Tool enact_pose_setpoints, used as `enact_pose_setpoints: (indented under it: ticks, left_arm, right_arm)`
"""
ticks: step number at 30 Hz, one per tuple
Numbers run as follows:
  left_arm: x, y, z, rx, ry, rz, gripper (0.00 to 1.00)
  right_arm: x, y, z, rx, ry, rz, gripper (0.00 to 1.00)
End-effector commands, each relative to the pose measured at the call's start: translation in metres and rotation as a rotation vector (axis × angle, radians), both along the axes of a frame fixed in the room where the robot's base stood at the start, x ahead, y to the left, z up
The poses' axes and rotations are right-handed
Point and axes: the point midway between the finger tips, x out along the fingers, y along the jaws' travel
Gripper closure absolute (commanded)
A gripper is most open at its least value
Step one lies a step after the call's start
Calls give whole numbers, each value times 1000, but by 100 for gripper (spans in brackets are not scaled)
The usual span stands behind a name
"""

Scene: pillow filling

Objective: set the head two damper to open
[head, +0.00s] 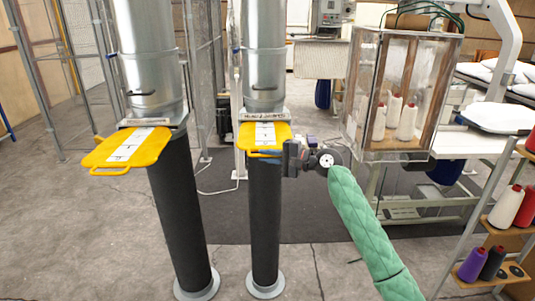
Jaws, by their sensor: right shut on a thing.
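Two yellow damper plates with white label strips sit in the collars of two metal ducts. The left damper plate (122,151) sticks far out of its collar toward the left front. The right damper plate (251,133) sticks out less. The lettering is too small to read, so I cannot tell from it which is head two. My right gripper (276,157), at the end of a green-sleeved arm, is shut on the right damper plate's front handle (258,154). The dark fingers partly hide the handle's right end. My left gripper is out of view.
Black hoses (183,215) run down from both dampers to round floor flanges. A spool rack (504,232) stands at the right edge. Grey floor is open at the front.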

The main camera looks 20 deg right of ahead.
Motion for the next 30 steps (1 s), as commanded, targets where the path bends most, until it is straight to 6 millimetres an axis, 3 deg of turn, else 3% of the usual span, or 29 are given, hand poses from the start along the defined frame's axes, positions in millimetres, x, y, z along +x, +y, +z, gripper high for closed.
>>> enact_pose_setpoints:
  ticks: [7, 8, 11, 22, 27, 30]
  left_arm:
    - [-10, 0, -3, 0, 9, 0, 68]
    - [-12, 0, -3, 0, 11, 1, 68]
    - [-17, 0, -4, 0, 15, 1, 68]
    - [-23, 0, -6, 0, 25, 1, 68]
    - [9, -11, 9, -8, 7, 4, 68]
    - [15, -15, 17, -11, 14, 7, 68]
  right_arm:
    - [-2, 3, -6, -1, 9, 7, 100]
    - [-2, 3, -6, -2, 10, 8, 85]
    - [-1, 3, -6, -2, 9, 7, 68]
    - [-3, -1, -4, -1, 5, 4, 68]
    - [-12, -14, -6, -4, 4, 2, 68]
    - [-21, -24, -5, -4, 4, 3, 68]
